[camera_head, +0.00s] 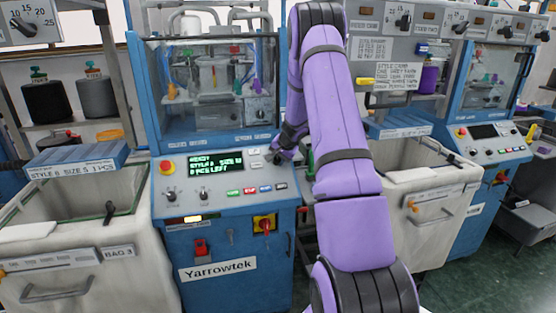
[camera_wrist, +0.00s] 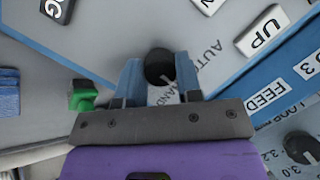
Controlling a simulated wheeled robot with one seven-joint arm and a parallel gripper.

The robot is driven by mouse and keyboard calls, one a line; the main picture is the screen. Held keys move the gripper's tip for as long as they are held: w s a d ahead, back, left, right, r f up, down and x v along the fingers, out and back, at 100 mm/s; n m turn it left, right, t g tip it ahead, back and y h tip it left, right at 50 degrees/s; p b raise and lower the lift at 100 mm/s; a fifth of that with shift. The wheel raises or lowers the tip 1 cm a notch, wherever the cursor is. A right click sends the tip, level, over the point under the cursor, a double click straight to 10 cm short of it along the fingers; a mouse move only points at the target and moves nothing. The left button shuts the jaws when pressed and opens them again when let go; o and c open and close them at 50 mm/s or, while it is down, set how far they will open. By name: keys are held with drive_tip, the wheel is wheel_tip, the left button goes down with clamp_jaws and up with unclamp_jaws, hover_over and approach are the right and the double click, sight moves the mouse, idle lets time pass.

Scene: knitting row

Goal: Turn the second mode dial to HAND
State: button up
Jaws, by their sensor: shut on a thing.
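A round black mode dial (camera_wrist: 159,66) shows in the wrist view, on a grey panel printed AUTO and HAND beside it. My gripper (camera_wrist: 160,80) has its two blue fingers on either side of the dial and is shut on it. A pale mark shows on the dial, but I cannot tell clearly which word it points to. In the head view my gripper (camera_head: 279,156) is at the right end of the control panel (camera_head: 215,168) of the blue Yarrowtek machine, and it hides the dial there.
White keys, one marked UP (camera_wrist: 263,30), lie near the dial. A black loop dial (camera_wrist: 301,147) and a green part (camera_wrist: 83,95) are close to my gripper. A green display (camera_head: 215,164) and a red-yellow switch (camera_head: 265,225) are on the machine. Fabric bins (camera_head: 75,235) stand beside it.

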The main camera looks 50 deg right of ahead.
drive_tip(key=m+t, duration=0.1)
drive_tip(key=m, duration=0.3)
drive_tip(key=shift+s+m, duration=0.1)
drive_tip(key=shift+m, duration=0.3)
idle(0.4)
drive_tip(key=o, duration=0.9)
drive_tip(key=shift+o, duration=0.2)
drive_tip(key=v, duration=1)
drive_tip(key=shift+s+r, duration=0.2)
drive_tip(key=shift+s, duration=0.1)
